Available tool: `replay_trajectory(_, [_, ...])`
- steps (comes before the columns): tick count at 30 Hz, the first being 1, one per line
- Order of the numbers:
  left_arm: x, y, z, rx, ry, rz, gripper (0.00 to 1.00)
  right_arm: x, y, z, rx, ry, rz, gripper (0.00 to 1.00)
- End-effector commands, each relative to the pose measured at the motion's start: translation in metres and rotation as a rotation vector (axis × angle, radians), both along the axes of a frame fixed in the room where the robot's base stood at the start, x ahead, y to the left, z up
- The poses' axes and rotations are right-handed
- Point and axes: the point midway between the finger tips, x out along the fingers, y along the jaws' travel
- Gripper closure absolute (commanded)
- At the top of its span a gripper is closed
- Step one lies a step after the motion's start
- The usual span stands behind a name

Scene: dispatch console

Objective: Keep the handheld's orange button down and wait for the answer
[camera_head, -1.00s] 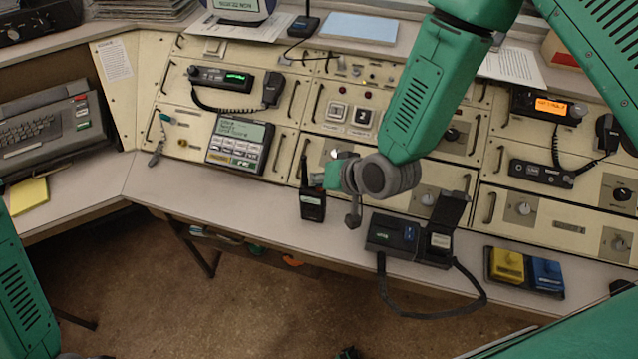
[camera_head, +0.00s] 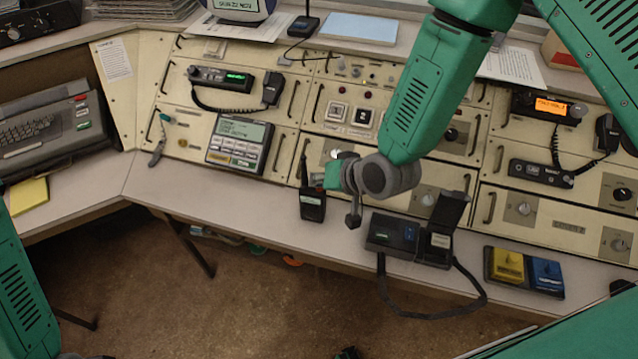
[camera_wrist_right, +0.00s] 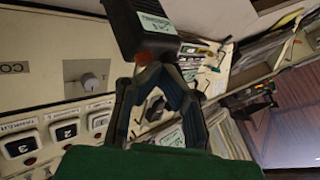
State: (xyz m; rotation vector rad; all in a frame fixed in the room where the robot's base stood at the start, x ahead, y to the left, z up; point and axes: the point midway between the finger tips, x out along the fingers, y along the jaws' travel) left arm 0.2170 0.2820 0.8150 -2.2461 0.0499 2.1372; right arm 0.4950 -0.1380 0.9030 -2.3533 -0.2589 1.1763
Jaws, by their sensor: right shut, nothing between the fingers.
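The handheld (camera_head: 312,203) is a small black radio with a stub antenna, standing upright at the rear of the desk ledge against the console. In the right wrist view its dark body (camera_wrist_right: 143,24) fills the top, with an orange button (camera_wrist_right: 142,58) on the side facing me. My right gripper (camera_head: 325,179) is at the handheld's right side in the head view. In the right wrist view the gripper (camera_wrist_right: 154,70) is shut, nothing between its fingers; its tips are at the orange button and appear to touch it. How far the button is pressed is hidden. My left gripper is out of view.
A black unit with a lidded part and looped cable (camera_head: 393,235) stands right of the handheld. Farther right is a yellow and blue button box (camera_head: 524,271). A grey keypad with a screen (camera_head: 239,143) is to the left. The ledge left of the handheld is clear.

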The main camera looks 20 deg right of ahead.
Motion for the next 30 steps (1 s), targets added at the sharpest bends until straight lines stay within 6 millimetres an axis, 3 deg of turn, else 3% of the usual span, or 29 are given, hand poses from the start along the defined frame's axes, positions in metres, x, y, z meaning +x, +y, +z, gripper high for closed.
replay_trajectory(30, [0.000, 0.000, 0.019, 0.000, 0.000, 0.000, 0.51, 0.000, -0.005, 0.023, 0.000, 0.000, 0.000, 1.00])
